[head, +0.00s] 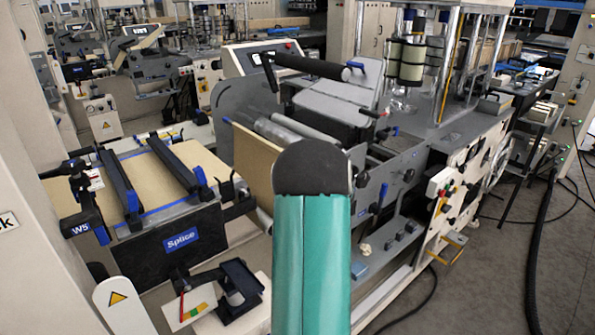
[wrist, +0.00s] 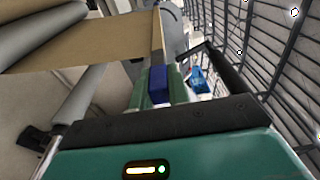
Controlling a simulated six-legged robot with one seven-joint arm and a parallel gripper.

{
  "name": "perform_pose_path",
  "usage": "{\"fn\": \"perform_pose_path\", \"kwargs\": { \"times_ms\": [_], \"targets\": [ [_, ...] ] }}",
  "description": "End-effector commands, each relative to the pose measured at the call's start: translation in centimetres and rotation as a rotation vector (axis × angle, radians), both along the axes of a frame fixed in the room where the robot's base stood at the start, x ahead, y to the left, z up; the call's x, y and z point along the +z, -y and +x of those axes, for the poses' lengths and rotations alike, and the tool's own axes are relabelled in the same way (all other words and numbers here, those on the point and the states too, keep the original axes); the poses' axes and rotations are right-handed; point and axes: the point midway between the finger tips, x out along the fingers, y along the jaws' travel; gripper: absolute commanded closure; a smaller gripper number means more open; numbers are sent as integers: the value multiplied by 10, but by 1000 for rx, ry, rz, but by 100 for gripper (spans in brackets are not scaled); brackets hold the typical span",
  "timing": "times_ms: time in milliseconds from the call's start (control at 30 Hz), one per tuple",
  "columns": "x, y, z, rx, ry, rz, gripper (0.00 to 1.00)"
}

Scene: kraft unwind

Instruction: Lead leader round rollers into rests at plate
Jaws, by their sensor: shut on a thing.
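The kraft leader (wrist: 95,42) is a brown sheet crossing the upper left of the wrist view. A stiff edge strip (wrist: 157,38) runs along its end down to a blue block (wrist: 158,86). My gripper (wrist: 160,92) is shut on this blue block, with a green finger on either side. Grey rollers (wrist: 40,40) lie left of it, one above and one below the sheet. In the head view the leader (head: 255,165) hangs below silver rollers (head: 290,130); my green arm hides the gripper. The splice plate (head: 160,180) carries brown paper under two black bars. I cannot pick out the rests.
The unwind's grey side frame (head: 400,175) with knobs and levers stands right of my arm. A black arm with a W5 label (head: 82,215) stands left of the plate. A small stand (head: 230,290) is in front. Floor at the right (head: 480,270) is partly clear, with a black hose.

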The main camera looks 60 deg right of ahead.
Motion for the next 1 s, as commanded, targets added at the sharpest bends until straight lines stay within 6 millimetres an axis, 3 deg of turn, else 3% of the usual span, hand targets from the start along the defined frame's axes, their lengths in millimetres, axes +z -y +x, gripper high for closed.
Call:
{"fn": "perform_pose_path", "kwargs": {
  "times_ms": [800,1000],
  "targets": [
    [82,0,0,0,1,-3,100],
    [86,0,0,-1,0,0,100]
  ]
}}
